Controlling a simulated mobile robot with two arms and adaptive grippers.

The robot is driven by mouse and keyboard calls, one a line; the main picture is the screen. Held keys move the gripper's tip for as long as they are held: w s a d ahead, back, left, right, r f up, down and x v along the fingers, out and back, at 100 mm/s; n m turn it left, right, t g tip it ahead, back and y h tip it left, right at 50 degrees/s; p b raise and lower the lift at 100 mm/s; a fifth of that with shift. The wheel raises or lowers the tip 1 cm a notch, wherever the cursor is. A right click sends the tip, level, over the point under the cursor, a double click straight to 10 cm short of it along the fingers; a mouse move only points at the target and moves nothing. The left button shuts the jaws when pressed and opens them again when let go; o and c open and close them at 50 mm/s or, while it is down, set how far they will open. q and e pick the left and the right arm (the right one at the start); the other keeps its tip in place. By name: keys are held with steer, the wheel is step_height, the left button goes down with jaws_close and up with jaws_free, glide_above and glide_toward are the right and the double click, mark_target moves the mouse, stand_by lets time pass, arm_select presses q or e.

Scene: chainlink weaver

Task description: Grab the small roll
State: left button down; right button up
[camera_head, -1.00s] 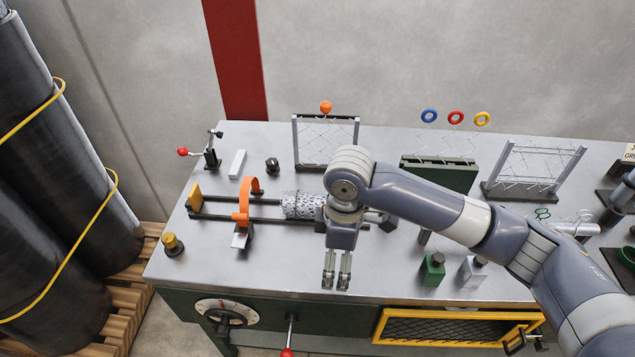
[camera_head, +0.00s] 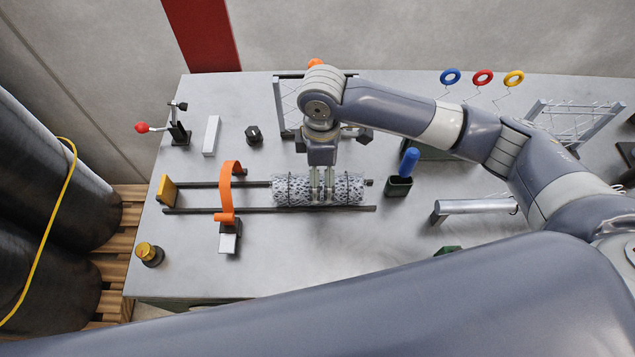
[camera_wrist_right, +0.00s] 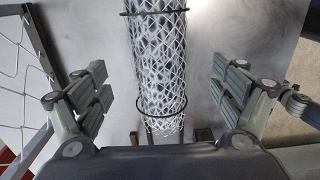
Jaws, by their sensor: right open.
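The small roll (camera_head: 290,191) is a grey wire-mesh cylinder with dark bands, lying lengthwise on two dark rails in the head view. My right gripper (camera_head: 322,192) points down over the right half of the roll. In the right wrist view, the roll (camera_wrist_right: 158,60) runs between the two spread fingers of that gripper (camera_wrist_right: 160,92), with visible gaps on both sides. The gripper is open and holds nothing. Its fingertips hide part of the roll in the head view. My left gripper is out of view.
An orange arched clamp (camera_head: 226,190) spans the rails left of the roll, with a yellow end block (camera_head: 166,190) beyond. A green holder with a blue handle (camera_head: 408,162) stands right of the roll. A metal tube (camera_head: 475,206) lies farther right.

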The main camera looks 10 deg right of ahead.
steer(key=shift+f, duration=0.4)
steer(key=f, duration=0.1)
steer(key=f+p, duration=0.1)
steer(key=f, duration=0.1)
steer(key=f+p, duration=0.1)
steer(key=f, duration=0.1)
steer(key=shift+w+a, duration=0.2)
steer(key=shift+a, duration=0.1)
steer(key=shift+f, duration=0.3)
steer(key=shift+c, duration=0.9)
steer(key=c, duration=1.4)
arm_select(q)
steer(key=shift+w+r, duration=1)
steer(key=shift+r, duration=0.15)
arm_select(e)
steer(key=shift+o, duration=0.2)
